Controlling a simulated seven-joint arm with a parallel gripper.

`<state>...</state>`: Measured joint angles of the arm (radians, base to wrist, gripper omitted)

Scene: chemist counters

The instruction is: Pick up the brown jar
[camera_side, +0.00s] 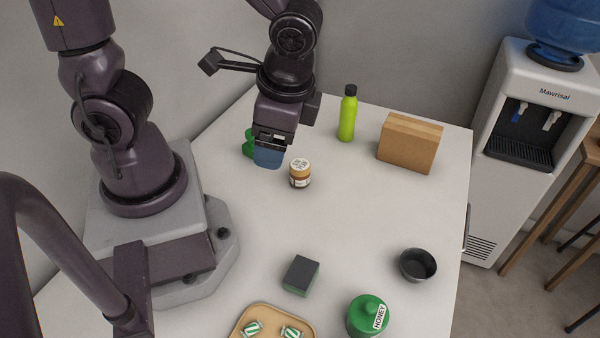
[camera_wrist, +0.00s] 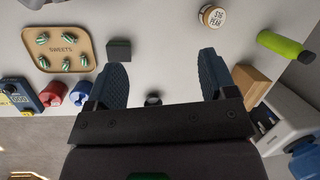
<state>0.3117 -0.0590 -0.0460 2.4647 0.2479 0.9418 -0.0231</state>
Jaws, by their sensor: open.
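The brown jar (camera_side: 300,182) stands upright on the white counter, with a pale lettered lid and a label. It also shows at the top right of the wrist view (camera_wrist: 212,16), beyond the tip of the right-hand finger. My gripper (camera_side: 268,158) is just left of the jar in the side view, apart from it. In the wrist view my gripper (camera_wrist: 162,75) has its two blue fingers spread wide, with only counter visible between the tips. In the side view the fingers overlap and their exact height above the counter is hard to tell.
A green object (camera_side: 248,144) is partly hidden behind my gripper. A dark block (camera_side: 301,275), black bowl (camera_side: 418,265), green honey jar (camera_side: 366,316) and sweets tray (camera_side: 272,310) are nearer. The middle counter is clear.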

